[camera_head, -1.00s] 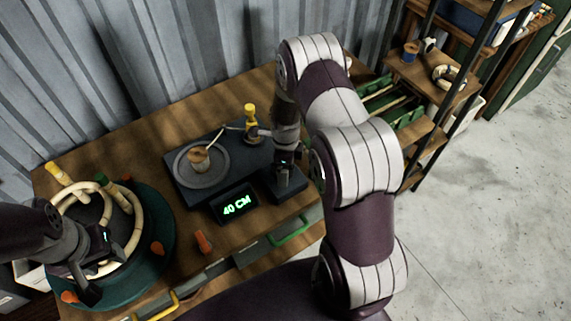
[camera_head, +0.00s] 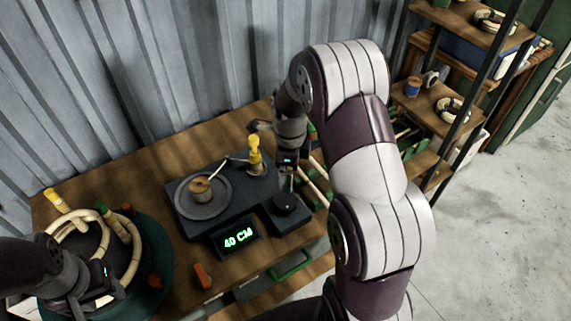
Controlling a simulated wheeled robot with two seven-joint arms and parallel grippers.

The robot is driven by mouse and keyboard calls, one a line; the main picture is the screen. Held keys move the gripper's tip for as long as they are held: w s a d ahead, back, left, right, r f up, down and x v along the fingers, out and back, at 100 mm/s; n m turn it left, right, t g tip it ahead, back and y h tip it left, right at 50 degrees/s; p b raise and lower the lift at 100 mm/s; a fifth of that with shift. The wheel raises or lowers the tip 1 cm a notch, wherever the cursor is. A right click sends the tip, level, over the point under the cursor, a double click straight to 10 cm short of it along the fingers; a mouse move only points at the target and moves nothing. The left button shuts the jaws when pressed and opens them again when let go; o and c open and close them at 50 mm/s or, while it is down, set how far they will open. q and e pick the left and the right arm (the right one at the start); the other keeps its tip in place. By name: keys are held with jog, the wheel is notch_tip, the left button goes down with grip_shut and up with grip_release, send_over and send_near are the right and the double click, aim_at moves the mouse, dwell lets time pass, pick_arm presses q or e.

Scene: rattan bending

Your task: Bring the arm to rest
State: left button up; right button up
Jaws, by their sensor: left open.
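My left gripper (camera_head: 82,303) is at the lower left, over the dark green round bending form (camera_head: 158,262). It is open, and its tips are partly hidden by its own dark body. A pale rattan hoop (camera_head: 132,258) curves around the form close beside the gripper. My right arm reaches across from the lower right. My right gripper (camera_head: 288,170) hangs near the right end of the dark measuring device (camera_head: 178,207), above its round black knob (camera_head: 286,201). Its fingers are small and dark, so I cannot tell how they stand.
The device has a round plate with a spool of twine (camera_head: 200,188), a yellow-topped post (camera_head: 254,152) and a display (camera_head: 236,238) reading 40 CM. An orange clip (camera_head: 202,276) lies on the wooden bench (camera_head: 150,165). A shelf (camera_head: 436,106) stands right; open floor is beyond.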

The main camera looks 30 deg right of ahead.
jog(key=s+a+r+n, duration=0.2)
jog(key=s+a+n, duration=0.2)
jog(key=n, duration=0.9)
jog(key=s+a+r+n+t, duration=0.1)
jog(key=s+a+r+n, duration=0.2)
jog(key=s+n, duration=0.6)
jog(key=a+n, duration=0.1)
jog(key=n, duration=0.2)
jog(key=shift+s+a+n, duration=0.15)
jog(key=shift+a+n, duration=0.25)
jog(key=shift+s, duration=0.1)
